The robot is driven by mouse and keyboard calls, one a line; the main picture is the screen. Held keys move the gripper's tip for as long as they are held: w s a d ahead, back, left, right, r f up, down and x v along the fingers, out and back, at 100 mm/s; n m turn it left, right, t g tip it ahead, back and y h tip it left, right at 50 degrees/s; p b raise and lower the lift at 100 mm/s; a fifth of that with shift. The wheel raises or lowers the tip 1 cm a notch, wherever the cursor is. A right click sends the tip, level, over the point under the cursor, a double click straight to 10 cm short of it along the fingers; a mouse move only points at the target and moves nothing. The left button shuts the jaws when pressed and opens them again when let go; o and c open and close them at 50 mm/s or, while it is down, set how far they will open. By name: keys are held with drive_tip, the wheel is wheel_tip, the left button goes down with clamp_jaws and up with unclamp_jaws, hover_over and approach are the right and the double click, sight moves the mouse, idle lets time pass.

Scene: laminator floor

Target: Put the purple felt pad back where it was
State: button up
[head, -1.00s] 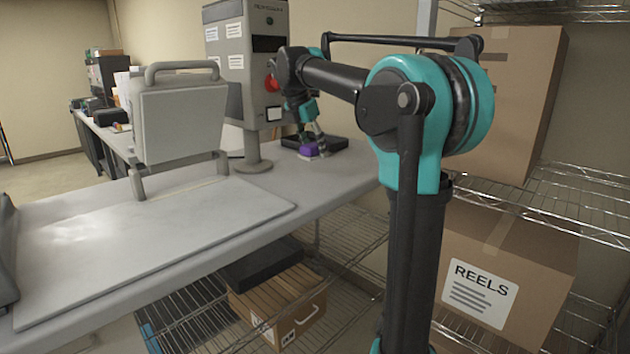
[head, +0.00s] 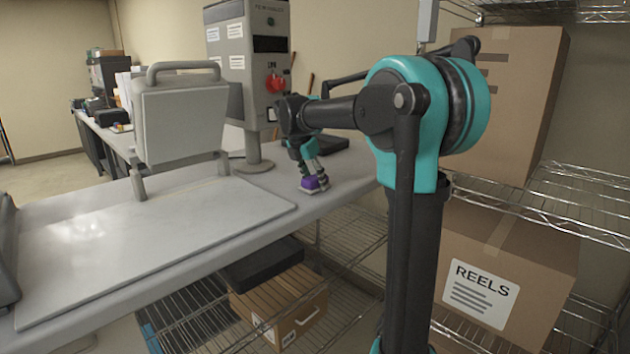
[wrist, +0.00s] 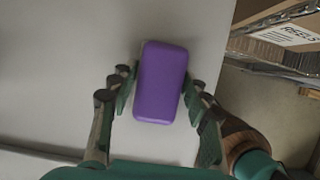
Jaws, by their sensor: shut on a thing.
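The purple felt pad (head: 313,183) is a rounded block between the fingertips of my gripper (head: 312,180), close to the bench's right edge. The wrist view shows its purple top (wrist: 162,80) with a finger on each side. My gripper (wrist: 160,95) is shut on it and points down. In the head view the pad is low over the bench top; whether it touches the surface I cannot tell.
The grey control column (head: 250,70) with a red knob stands to the left. The hinged press plate (head: 182,120) stands over a flat pale board (head: 150,240). Wire shelving with boxes (head: 500,260) is at the right.

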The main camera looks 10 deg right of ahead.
drive_tip(key=o, duration=1.2)
drive_tip(key=shift+f, duration=0.1)
drive_tip(key=v, duration=1.2)
drive_tip(key=shift+r, duration=0.2)
drive_tip(key=shift+d, duration=0.1)
